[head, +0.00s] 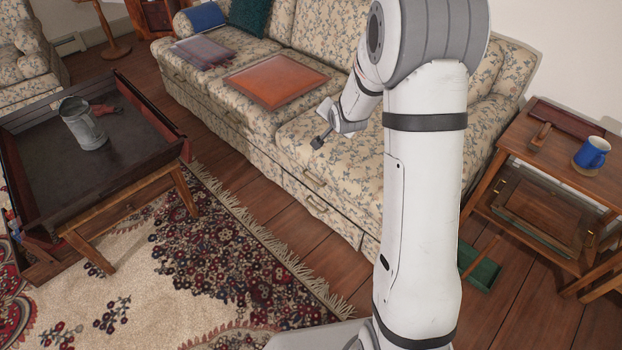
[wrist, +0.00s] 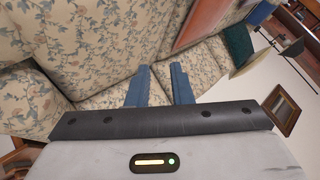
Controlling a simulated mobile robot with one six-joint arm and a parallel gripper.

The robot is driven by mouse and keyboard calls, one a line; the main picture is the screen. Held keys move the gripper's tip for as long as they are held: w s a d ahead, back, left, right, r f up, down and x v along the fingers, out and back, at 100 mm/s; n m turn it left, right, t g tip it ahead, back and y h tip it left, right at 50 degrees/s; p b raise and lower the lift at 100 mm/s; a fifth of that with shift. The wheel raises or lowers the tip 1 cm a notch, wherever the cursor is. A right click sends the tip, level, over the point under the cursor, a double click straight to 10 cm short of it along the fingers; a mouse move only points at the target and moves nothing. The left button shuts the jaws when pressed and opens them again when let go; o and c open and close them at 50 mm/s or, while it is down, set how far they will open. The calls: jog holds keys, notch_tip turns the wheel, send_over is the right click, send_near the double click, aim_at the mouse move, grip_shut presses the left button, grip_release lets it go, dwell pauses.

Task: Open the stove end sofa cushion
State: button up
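A floral sofa (head: 330,35) stands along the wall with several seat cushions in a row. The seat cushion at its right end (head: 355,165) is bare in front and looks flat and closed; my arm hides part of it. I cannot tell which end is the stove end, as no stove shows. My gripper (head: 320,141) is over the front part of the right cushion; contact cannot be told. In the wrist view its two blue fingers (wrist: 160,86) are apart with nothing between them, floral upholstery behind.
A reddish-brown flat panel (head: 276,82) lies on the middle cushion, and a folded cloth (head: 203,52) lies left of it. A low table (head: 110,165) holds a metal jug (head: 82,124). Rug and floor lie open in front.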

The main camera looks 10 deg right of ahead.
jog(key=w+f+m+t+b, duration=0.2)
jog(key=w+f+b, duration=0.25)
jog(key=f, duration=0.75)
jog(key=m+t+y+b, duration=0.4)
jog(key=m+b, duration=0.2)
jog(key=b, duration=0.4)
send_near(312, 180)
jog(key=w+f, duration=0.1)
jog(key=w, duration=0.1)
jog(key=shift+b+x, duration=1.2)
jog(key=shift+x, duration=3)
jog(key=shift+a, duration=0.1)
jog(key=shift+s, duration=0.1)
grip_shut()
